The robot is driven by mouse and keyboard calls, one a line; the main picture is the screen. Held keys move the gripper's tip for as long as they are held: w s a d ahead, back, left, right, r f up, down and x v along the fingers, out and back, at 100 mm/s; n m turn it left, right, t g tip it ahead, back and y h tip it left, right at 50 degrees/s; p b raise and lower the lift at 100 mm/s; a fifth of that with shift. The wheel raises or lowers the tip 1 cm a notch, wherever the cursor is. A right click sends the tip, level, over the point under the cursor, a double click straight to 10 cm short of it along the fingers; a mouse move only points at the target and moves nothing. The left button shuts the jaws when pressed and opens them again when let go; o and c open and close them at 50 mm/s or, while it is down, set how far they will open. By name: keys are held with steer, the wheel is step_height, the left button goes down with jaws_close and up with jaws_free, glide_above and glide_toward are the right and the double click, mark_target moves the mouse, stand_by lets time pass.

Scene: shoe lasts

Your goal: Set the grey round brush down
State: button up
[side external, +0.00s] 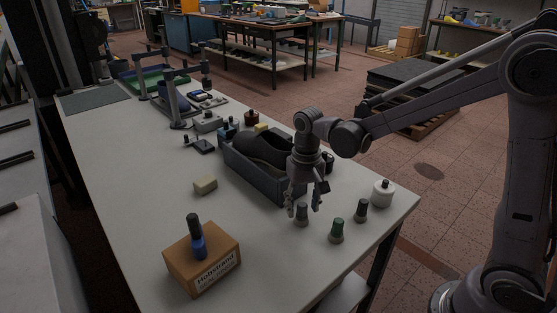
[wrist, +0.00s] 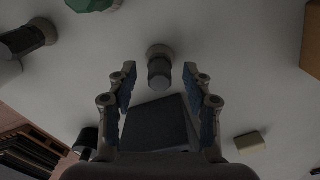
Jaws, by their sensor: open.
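The grey round brush (side external: 302,217) stands upright on the table, below my gripper (side external: 307,205) in the side view. In the wrist view the grey round brush (wrist: 159,66) shows between the fingertips of my gripper (wrist: 160,74), with a clear gap on both sides. My gripper is open and its fingers do not appear to touch the brush. In the side view the fingers partly hide the brush's upper end.
A green brush (side external: 337,231), a dark brush (side external: 361,211) and a white jar (side external: 382,194) stand to the right. A dark bin (side external: 262,180) with black lasts lies behind. A beige block (side external: 205,185) and a cardboard box (side external: 203,267) bearing a blue brush (side external: 197,241) are left.

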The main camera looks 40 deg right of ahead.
step_height(320, 180, up, 11)
steer(key=n+t, duration=0.2)
steer(key=t, duration=0.1)
glide_toward(304, 206)
steer(key=s+d+r, duration=0.2)
steer(key=s, duration=0.1)
steer(key=s+d+f+n+t, duration=0.1)
steer(key=s+f+n+t, duration=0.1)
steer(key=s+t, duration=0.2)
steer(key=shift+s+d+f+n, duration=0.3)
steer(key=shift+s+f+n, duration=0.1)
steer(key=shift+s, duration=0.35)
